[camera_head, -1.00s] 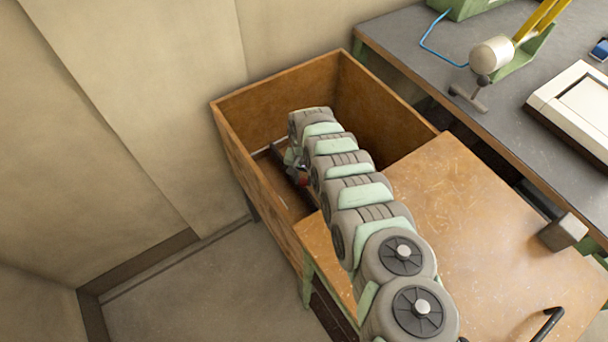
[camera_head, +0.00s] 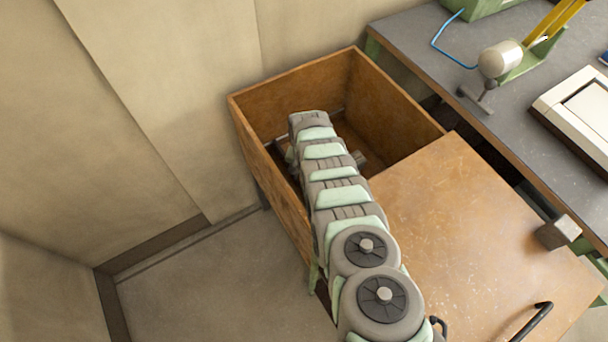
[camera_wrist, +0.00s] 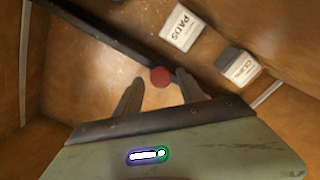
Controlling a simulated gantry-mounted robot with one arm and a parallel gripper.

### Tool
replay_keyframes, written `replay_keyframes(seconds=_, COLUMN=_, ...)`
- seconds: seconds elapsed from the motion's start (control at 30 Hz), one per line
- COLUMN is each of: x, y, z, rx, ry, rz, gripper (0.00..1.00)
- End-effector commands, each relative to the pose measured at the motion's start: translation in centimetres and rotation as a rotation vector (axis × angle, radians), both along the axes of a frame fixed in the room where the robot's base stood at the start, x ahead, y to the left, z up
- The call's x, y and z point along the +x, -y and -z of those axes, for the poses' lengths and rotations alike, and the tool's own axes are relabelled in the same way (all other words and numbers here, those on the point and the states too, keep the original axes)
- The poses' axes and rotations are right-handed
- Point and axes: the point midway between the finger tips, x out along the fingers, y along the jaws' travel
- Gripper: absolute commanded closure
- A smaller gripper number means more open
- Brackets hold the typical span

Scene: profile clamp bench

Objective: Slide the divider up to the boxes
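In the wrist view, the divider is a dark bar (camera_wrist: 108,35) lying slantwise across the wooden drawer box, with a round red knob (camera_wrist: 160,77) on it. My gripper (camera_wrist: 158,80) is open, with one finger on each side of the knob and gaps visible. Beyond the divider lie a white box marked PADS (camera_wrist: 181,30) and a grey-and-white box (camera_wrist: 238,67) with a partly readable label. In the head view my arm hides the knob and my gripper.
The drawer box (camera_head: 262,165) has high wooden walls around my gripper. A wooden top (camera_head: 450,225) with a black handle (camera_head: 533,322) lies at its right. The grey bench (camera_head: 440,60) behind carries a lamp-like fixture (camera_head: 500,60) and a white case (camera_head: 585,105).

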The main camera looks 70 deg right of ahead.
Motion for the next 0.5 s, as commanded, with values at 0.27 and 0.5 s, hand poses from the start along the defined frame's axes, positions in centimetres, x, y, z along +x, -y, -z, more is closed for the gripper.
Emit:
replay_keyframes(seconds=0.27, x=0.0, y=0.0, z=0.0, rx=0.001, ry=0.0, rz=0.0, gripper=0.5)
replay_keyframes(seconds=0.5, x=0.0, y=-0.2, z=-2.6, rx=0.004, ry=-0.003, rz=-0.001, gripper=0.5)
